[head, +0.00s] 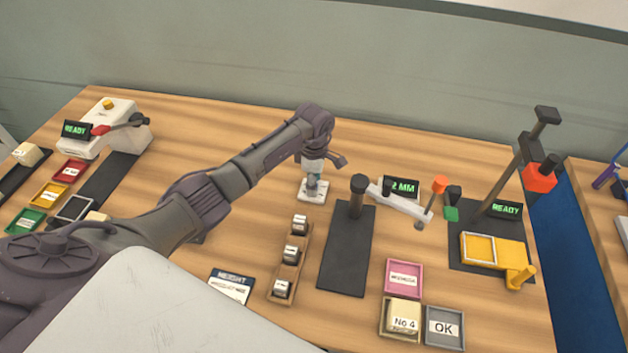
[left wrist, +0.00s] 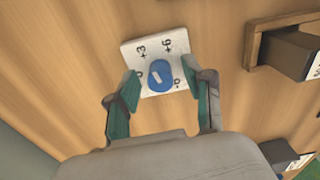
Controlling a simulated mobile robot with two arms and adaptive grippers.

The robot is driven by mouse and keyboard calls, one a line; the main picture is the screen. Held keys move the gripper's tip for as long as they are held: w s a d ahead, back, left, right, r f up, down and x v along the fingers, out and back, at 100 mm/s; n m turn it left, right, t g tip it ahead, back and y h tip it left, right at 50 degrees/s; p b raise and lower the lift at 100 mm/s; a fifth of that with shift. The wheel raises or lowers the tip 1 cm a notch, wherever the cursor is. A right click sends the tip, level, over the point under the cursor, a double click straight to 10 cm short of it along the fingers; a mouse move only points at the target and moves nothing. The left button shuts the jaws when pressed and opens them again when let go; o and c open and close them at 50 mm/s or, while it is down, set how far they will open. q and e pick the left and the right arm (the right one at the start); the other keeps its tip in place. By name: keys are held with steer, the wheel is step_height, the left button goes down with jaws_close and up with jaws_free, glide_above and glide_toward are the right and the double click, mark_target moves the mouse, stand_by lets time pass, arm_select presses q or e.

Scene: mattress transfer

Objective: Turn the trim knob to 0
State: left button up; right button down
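The trim knob (left wrist: 160,76) is a round blue dial with a short white mark, set on a white plate (left wrist: 150,47) printed with +3, +6, 0 and -6. I cannot tell which number the mark points to. In the head view the plate (head: 312,196) lies on the table, with the knob mostly hidden under my left gripper (head: 313,178). In the left wrist view my left gripper (left wrist: 160,82) is open, its teal fingers apart on either side of the knob. I cannot tell whether they touch it. My right gripper is not in view.
Right of the knob stands a black-based gauge (head: 347,245) with a white arm and a partly hidden "MM" display (head: 402,187). A wooden rack (head: 291,262) with several labelled blocks is in front. Pink (head: 404,278) and grey "OK" (head: 444,328) trays lie front right.

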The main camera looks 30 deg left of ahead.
arm_select(q)
jaws_close()
steer(key=shift+a+n+b, duration=0.1)
steer(key=shift+n+b, duration=1)
steer(key=shift+n, duration=0.5)
steer(key=n, duration=0.2)
steer(key=shift+n+b, duration=0.35)
steer(key=shift+n, duration=0.05)
steer(key=n, duration=0.3)
steer(key=shift+w+n+b, duration=0.1)
steer(key=shift+n+b, duration=0.2)
steer(key=n, duration=0.5)
steer(key=shift+r, duration=0.1)
steer(key=shift+n, duration=0.3)
